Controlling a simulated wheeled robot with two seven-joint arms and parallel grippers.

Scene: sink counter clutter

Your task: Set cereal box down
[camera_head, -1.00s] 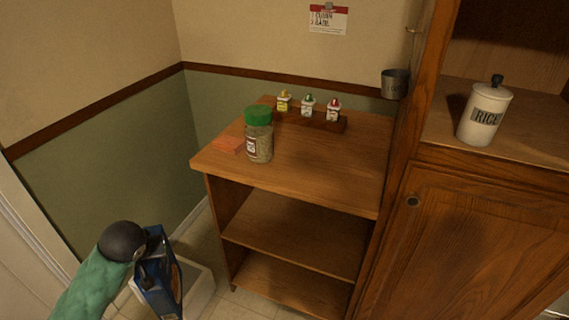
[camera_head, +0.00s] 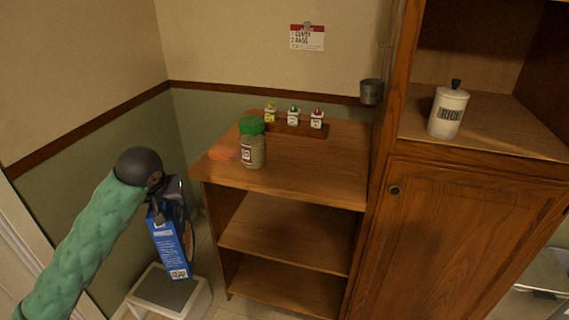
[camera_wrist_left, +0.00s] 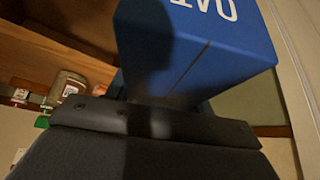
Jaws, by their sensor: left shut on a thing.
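The blue cereal box (camera_head: 171,245) hangs upright from my left gripper (camera_head: 164,203), left of the wooden shelf unit (camera_head: 290,187) in the head view. The gripper is shut on the upper part of the box. The box is in the air, its top near the height of the unit's top and its lower end in front of a step stool. In the left wrist view the blue box (camera_wrist_left: 200,45) fills the upper middle, close to the gripper. The fingertips are mostly hidden there. My right gripper is not in view.
The unit's top holds a green-lidded jar (camera_head: 252,143), an orange item (camera_head: 223,153) at the left edge and a rack of small bottles (camera_head: 294,127). Its front right is clear. A step stool (camera_head: 160,290) stands below. A tall cabinet (camera_head: 465,240) bounds the right.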

